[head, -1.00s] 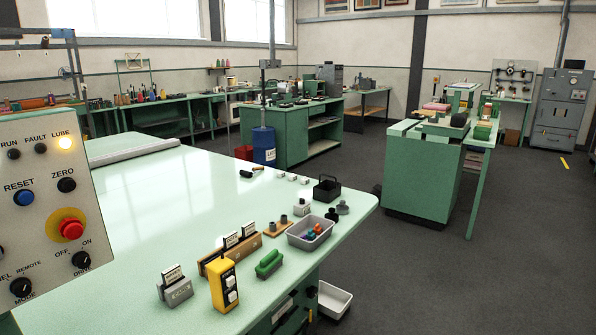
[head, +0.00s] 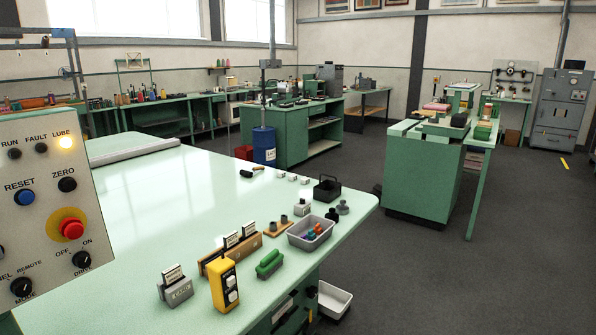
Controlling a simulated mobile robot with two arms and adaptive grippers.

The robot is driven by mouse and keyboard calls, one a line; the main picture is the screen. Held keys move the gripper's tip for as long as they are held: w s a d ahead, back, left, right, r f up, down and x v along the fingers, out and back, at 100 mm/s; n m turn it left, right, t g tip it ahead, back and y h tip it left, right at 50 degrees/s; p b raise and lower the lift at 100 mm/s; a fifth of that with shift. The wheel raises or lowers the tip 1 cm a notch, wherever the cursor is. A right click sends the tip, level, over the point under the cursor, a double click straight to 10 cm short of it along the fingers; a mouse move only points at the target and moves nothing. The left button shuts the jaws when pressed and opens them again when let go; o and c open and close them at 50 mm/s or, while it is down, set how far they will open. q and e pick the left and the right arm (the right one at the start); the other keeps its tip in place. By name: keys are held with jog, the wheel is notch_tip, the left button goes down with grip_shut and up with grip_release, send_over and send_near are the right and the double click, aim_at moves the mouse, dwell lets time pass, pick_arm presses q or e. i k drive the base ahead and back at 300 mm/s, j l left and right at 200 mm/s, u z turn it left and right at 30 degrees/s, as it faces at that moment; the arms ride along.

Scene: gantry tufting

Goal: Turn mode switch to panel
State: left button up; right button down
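The control panel (head: 35,215) fills the left edge of the head view, cut off at the left. The mode switch (head: 21,287) is a black round knob at its lower left, with the label MODE under it. The labels above it read "...NEL" on the left and "REMOTE" on the right. The knob's white mark seems to point up and to the right, towards REMOTE. The drive switch (head: 82,259), with OFF and ON labels, is to its upper right. Neither of my grippers is in view.

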aim_at(21, 287)
jog(key=u, duration=1.65)
